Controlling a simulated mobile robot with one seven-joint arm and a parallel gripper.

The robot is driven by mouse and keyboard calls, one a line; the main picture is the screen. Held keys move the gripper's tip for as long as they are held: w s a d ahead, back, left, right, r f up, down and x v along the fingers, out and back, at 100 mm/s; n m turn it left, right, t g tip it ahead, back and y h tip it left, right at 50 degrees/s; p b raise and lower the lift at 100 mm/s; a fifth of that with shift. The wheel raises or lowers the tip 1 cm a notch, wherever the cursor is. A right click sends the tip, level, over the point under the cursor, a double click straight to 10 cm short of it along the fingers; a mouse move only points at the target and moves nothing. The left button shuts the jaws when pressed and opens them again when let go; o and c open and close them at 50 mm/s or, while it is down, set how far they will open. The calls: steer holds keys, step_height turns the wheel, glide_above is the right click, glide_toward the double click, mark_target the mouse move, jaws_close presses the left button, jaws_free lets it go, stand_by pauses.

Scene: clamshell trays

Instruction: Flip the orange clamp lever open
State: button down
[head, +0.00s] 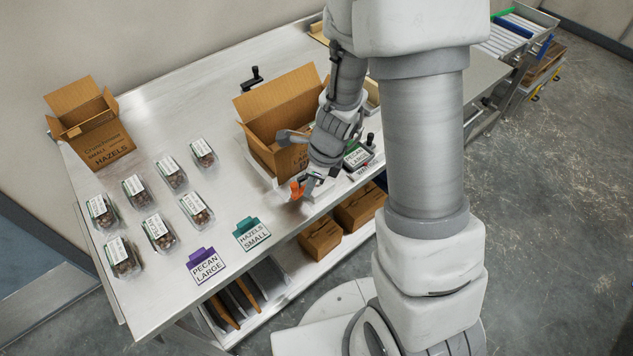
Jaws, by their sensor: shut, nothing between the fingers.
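The orange clamp lever (296,190) shows as a small orange piece at the front edge of the metal table, beside the white base under the open carton. My gripper (308,192) is right next to it, just to its right, with its fingers pointing down and closed together. Whether the fingers touch the lever cannot be told at this size. The lever's pivot and the clamp's lower part are partly hidden by my gripper and blurred.
An open carton (276,112) stands behind my gripper. A smaller hazels carton (92,140) and several clamshell trays (160,232) are at left. A purple pecan sign (207,265) and teal hazels sign (251,234) lie near the front edge. Closed boxes (320,240) sit on the lower shelf.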

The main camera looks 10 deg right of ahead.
steer(key=shift+w+a+m+p, duration=0.3)
steer(key=shift+a+m, duration=0.1)
steer(key=shift+a, duration=0.1)
stand_by(0.7)
